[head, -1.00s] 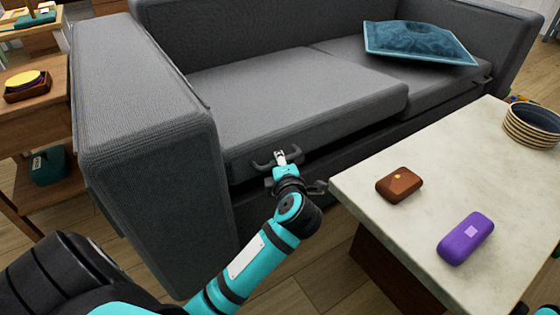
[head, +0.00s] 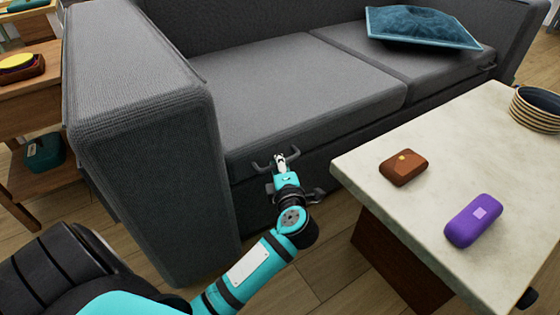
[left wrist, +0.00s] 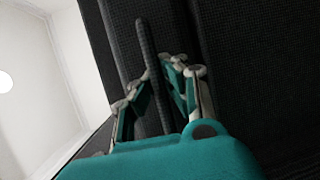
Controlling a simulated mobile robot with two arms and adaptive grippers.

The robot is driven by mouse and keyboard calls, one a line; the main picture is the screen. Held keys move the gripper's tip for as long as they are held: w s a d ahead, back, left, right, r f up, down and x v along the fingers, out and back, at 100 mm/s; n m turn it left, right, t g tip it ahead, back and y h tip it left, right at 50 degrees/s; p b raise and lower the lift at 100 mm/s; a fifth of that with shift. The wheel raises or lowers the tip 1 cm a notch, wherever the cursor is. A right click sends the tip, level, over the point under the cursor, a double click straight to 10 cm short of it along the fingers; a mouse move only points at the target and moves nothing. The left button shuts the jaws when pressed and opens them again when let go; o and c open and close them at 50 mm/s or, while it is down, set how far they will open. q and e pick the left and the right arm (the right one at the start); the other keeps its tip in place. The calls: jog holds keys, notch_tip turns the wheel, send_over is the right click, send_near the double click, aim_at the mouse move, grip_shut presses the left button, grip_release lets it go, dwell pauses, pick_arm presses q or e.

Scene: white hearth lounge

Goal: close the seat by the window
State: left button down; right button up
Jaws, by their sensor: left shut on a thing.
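The left seat (head: 310,80) of the grey sofa has a dark handle (head: 260,167) on its front edge. Its top lies about level with the right seat (head: 415,65), with a thin dark line under its front. My left gripper (head: 281,160) is shut on this handle. In the left wrist view the handle's bar (left wrist: 152,75) runs between the fingers of my left gripper (left wrist: 155,80). My right gripper does not show.
A pale stone-topped table (head: 400,220) stands close to the right of my left arm, bearing a brown case (head: 403,168), a purple case (head: 473,221) and a striped bowl (head: 537,110). The sofa's armrest (head: 140,120) is at left. A blue cushion (head: 420,27) lies on the right seat.

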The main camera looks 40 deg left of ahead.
pick_arm(q)
jog(key=c, duration=1.9)
grip_release()
jog(key=shift+s+f, duration=0.15)
jog(key=shift+f, duration=0.5)
jog(key=shift+c, duration=0.2)
jog(key=o, duration=0.6)
jog(key=shift+d+r, duration=0.1)
jog(key=shift+r, duration=0.05)
jog(key=v, duration=1.1)
jog(key=shift+s+d+r, duration=0.25)
jog(key=shift+s, duration=0.05)
jog(key=shift+s, duration=0.1)
